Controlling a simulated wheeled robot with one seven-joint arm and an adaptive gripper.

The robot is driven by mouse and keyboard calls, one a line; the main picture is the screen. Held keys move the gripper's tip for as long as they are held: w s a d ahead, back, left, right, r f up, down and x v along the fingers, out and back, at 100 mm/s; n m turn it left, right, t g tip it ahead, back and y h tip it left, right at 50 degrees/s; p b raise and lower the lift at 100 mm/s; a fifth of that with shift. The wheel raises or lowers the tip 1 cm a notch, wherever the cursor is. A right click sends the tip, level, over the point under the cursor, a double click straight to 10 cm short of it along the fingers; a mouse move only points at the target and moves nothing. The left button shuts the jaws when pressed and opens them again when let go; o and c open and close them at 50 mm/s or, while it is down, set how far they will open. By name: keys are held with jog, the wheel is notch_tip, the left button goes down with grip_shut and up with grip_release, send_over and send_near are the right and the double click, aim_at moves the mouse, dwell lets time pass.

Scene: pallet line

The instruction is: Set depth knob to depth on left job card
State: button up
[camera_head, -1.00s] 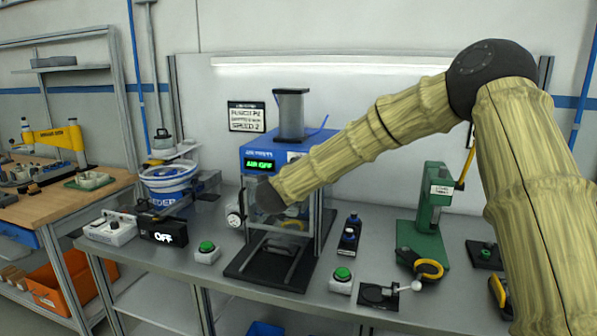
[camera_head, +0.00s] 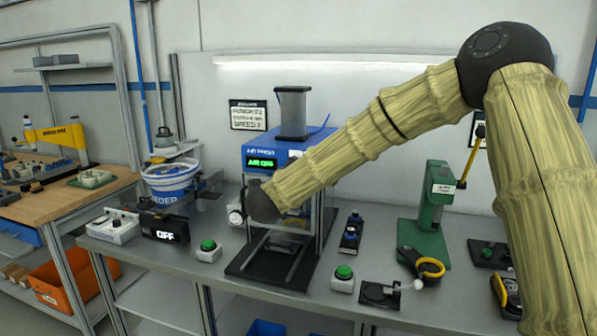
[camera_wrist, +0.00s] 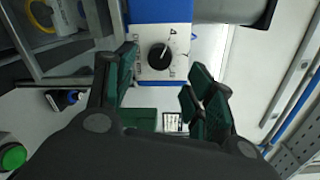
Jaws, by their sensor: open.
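The black depth knob (camera_wrist: 158,56) sits on a white panel (camera_wrist: 178,40) of the blue press (camera_head: 262,152) in the wrist view. Its white pointer line slants to the upper right, and marks stand around it, one like a 4. My gripper (camera_wrist: 160,88) is open, its green-padded fingers either side of the knob and apart from it. In the head view my forearm covers the knob and the gripper. The left job card (camera_head: 248,115) hangs on the back wall; its lines seem to name punch, depth and speed, but the depth value is too blurred to be sure.
Green buttons (camera_head: 208,250) and (camera_head: 343,278) stand on the bench (camera_head: 215,285) beside the press. A green hand press (camera_head: 433,215) stands at right. A second card (camera_head: 478,130) is partly hidden behind my arm.

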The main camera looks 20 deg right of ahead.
jog(key=v, duration=0.6)
jog(key=s+a+f+n+y, duration=0.15)
jog(key=f+n, duration=0.25)
jog(key=f, duration=0.6)
jog(key=s+a+f+n+y, duration=0.1)
jog(key=s+f+n+y, duration=0.2)
jog(key=f, duration=0.8)
jog(key=s+f+n+g+y, duration=0.2)
jog(key=s+f+n, duration=0.3)
jog(key=f, duration=0.5)
jog(key=s+f+n+g+y, duration=0.1)
jog(key=s+f+n+g, duration=0.4)
jog(key=f, duration=0.6)
jog(key=s+d+f+n+g, duration=0.1)
jog(key=s+f, duration=0.5)
jog(key=s, duration=0.7)
jog(key=s+d+f+n+g+y, duration=0.1)
jog(key=s+f+n+g, duration=0.3)
jog(key=s, duration=0.9)
jog(key=s+d+f+n+g, duration=0.2)
jog(key=s+f+n, duration=0.3)
jog(key=s, duration=0.8)
notch_tip(320, 180, down, 4)
jog(key=shift+r+n+g+y, duration=0.2)
jog(key=shift+n+g+y, duration=0.15)
jog(key=shift+n+g, duration=0.05)
jog(key=shift+d, duration=0.15)
